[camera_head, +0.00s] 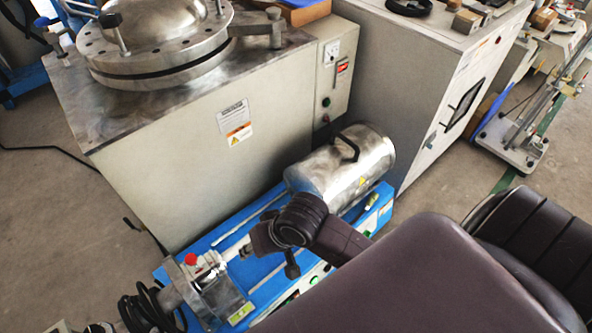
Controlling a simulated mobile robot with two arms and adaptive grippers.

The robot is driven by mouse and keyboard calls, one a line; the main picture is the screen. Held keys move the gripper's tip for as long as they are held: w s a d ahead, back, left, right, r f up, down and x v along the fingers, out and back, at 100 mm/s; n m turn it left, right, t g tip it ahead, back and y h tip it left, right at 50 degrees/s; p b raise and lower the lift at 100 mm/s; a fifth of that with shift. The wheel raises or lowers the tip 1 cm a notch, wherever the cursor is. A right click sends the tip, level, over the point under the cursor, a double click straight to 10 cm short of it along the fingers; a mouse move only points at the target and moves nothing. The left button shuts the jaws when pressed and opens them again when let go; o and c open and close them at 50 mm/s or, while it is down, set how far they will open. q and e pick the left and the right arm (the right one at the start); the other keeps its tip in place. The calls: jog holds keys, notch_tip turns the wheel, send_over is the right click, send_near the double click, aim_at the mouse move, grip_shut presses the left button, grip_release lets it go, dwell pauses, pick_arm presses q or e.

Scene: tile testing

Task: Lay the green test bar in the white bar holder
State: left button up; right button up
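My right arm comes in from the lower right, and its dark gripper (268,251) is over the blue base of a bench machine. Dark wrist parts cover much of it, so I cannot tell whether it is open or shut, or whether it holds anything. A pale rod-like part (232,251) lies close to its left side. I cannot make out a green test bar for certain. I cannot identify the white bar holder either; it may be hidden behind my arm. My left gripper is not in view.
The blue machine base (205,243) carries a silver cylinder (343,167) with a black handle and a metal fixture with a red knob (190,259). A large steel-lidded cabinet (190,180) stands close behind. Black cables (140,308) lie at the lower left.

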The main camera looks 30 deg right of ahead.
jog(key=s+d+r+n+t+h, duration=0.1)
jog(key=s+d+n, duration=0.3)
jog(key=d, duration=0.4)
jog(key=shift+s+r+t+h, duration=0.3)
jog(key=shift+s+r+h, duration=0.4)
jog(key=shift+s+r, duration=0.2)
jog(key=shift+f, duration=0.1)
